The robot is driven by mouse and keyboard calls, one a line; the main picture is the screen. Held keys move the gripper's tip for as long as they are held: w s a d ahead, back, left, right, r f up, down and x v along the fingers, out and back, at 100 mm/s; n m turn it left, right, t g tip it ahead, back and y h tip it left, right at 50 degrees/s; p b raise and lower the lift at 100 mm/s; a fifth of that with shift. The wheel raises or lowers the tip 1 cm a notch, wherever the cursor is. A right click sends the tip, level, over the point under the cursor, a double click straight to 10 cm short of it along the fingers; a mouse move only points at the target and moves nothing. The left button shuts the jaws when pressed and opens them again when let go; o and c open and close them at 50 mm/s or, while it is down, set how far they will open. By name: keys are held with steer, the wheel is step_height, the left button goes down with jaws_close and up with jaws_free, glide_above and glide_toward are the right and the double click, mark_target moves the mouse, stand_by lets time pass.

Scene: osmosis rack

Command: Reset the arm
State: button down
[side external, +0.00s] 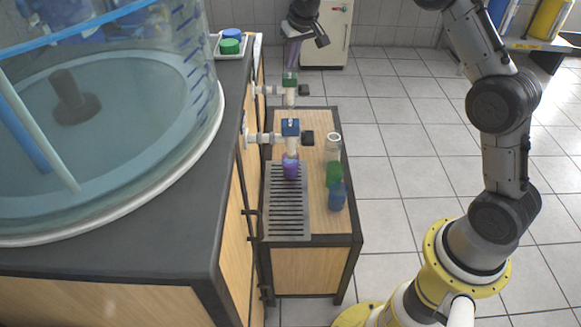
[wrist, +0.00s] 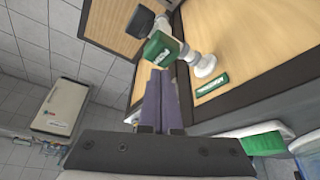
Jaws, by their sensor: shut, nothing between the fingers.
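My gripper (side external: 291,66) hangs at the top middle of the side view, above and behind the bench. Its purple fingers are shut together with nothing held. In the wrist view the fingers of my gripper (wrist: 160,75) point toward the green-topped tap (wrist: 162,48), which also shows in the side view (side external: 290,79) just below the fingertips. I cannot tell whether they touch it. My arm rises from its yellow base at the right and passes out of the top of the side view.
A blue-topped tap (side external: 290,127) stands above a purple cup (side external: 291,168) on a slotted drain (side external: 287,222). Clear (side external: 333,148), green (side external: 334,175) and blue (side external: 337,196) containers stand beside it. A large glass tank (side external: 150,125) fills the left. Open tiled floor lies right.

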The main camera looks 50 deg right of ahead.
steer(key=shift+r, duration=1.5)
steer(key=shift+a+r, duration=0.1)
steer(key=shift+r, duration=0.1)
steer(key=s+a+r+n+t, duration=0.1)
steer(key=s+a+r, duration=0.2)
steer(key=s+r, duration=0.55)
steer(key=s+a+r+t, duration=0.2)
steer(key=s+a+r, duration=0.2)
steer(key=s+r, duration=0.45)
steer(key=s+a+f+n+y, duration=0.1)
steer(key=s+f, duration=0.1)
steer(key=s, duration=0.6)
steer(key=s+a+f, duration=0.1)
steer(key=s+f, duration=0.2)
steer(key=s, duration=0.6)
steer(key=s+f+n+g, duration=0.1)
steer(key=s+f, duration=0.7)
steer(key=f, duration=0.1)
steer(key=shift+s+a+f+g, duration=0.15)
steer(key=shift+a+g, duration=0.25)
